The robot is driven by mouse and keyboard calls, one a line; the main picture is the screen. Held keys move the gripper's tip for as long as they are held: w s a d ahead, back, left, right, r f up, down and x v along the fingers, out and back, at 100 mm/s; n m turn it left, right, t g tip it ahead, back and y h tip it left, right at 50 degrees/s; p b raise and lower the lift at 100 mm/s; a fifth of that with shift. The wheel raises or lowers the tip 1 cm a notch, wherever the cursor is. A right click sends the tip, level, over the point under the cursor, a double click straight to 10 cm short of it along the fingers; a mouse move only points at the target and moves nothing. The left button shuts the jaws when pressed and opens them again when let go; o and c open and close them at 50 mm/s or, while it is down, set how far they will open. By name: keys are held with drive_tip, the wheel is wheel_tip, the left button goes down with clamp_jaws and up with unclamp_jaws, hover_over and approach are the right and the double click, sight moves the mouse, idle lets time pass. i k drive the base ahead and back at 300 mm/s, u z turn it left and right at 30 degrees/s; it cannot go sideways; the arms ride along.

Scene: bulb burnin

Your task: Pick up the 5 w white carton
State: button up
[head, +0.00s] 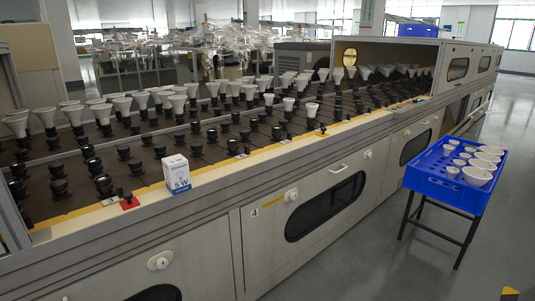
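The 5 W white carton (177,174) stands upright near the front edge of the long burn-in bench. It is a small white box with blue print and a "5 W" mark on its front. It stands just right of a red switch block, in front of the black lamp sockets. Nothing touches it from the front. My gripper is not in view.
Rows of black sockets (190,133) with white bulbs (179,101) fill the bench top behind the carton. A red block (129,201) sits left of it. A blue crate (431,178) with white bulbs stands on a black-legged stand at right. The grey floor (375,252) is clear.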

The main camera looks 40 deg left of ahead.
sight(176, 173)
drive_tip(key=i, duration=1.85)
drive_tip(key=u, duration=1.85)
drive_tip(key=i, duration=1.55)
drive_tip(key=u, duration=3.8)
